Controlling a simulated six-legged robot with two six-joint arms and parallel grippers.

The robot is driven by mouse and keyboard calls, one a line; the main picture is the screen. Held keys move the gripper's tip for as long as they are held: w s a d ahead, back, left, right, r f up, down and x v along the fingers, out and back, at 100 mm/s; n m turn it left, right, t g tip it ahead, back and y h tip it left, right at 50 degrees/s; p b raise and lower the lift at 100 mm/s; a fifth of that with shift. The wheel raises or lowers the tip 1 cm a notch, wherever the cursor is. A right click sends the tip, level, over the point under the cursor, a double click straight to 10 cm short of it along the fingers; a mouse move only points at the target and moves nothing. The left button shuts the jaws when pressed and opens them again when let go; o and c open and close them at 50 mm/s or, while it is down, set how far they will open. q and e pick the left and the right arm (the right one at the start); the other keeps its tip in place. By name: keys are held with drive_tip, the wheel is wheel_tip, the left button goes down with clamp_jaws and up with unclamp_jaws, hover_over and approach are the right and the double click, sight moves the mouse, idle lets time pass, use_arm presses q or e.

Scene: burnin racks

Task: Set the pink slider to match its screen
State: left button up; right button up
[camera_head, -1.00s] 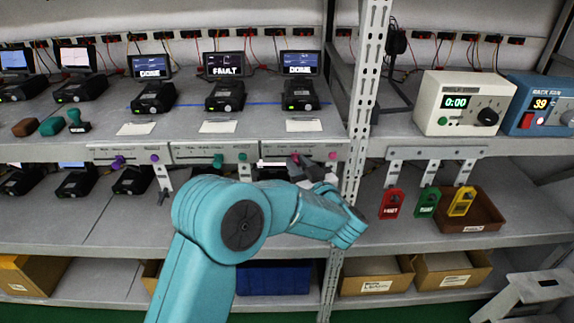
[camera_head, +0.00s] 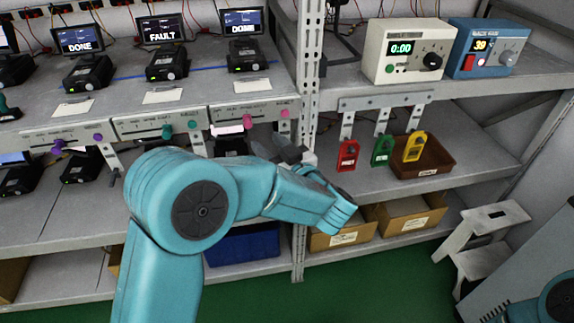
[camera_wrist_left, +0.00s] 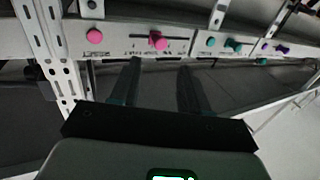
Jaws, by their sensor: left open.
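The pink slider knob (camera_head: 248,121) is on the right-hand control strip at the shelf edge, left of a round pink button (camera_head: 284,113). In the left wrist view the slider knob (camera_wrist_left: 157,40) is on its slot, right of the pink button (camera_wrist_left: 95,36). My left gripper (camera_head: 285,152) is below and right of the knob. In the wrist view its fingers (camera_wrist_left: 157,78) are apart and empty, below the knob. My right gripper is out of view.
Teal (camera_head: 167,131) and purple (camera_head: 57,142) sliders are on strips to the left. A perforated upright (camera_head: 308,75) stands just right of the pink strip. Red, green and yellow tags hang farther right beside a brown tray (camera_head: 440,152). A step stool (camera_head: 480,235) stands at right.

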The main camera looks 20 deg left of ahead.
use_arm(q)
drive_tip(key=v, duration=0.7)
drive_tip(key=shift+s+d+b, duration=0.2)
drive_tip(key=shift+b, duration=0.15)
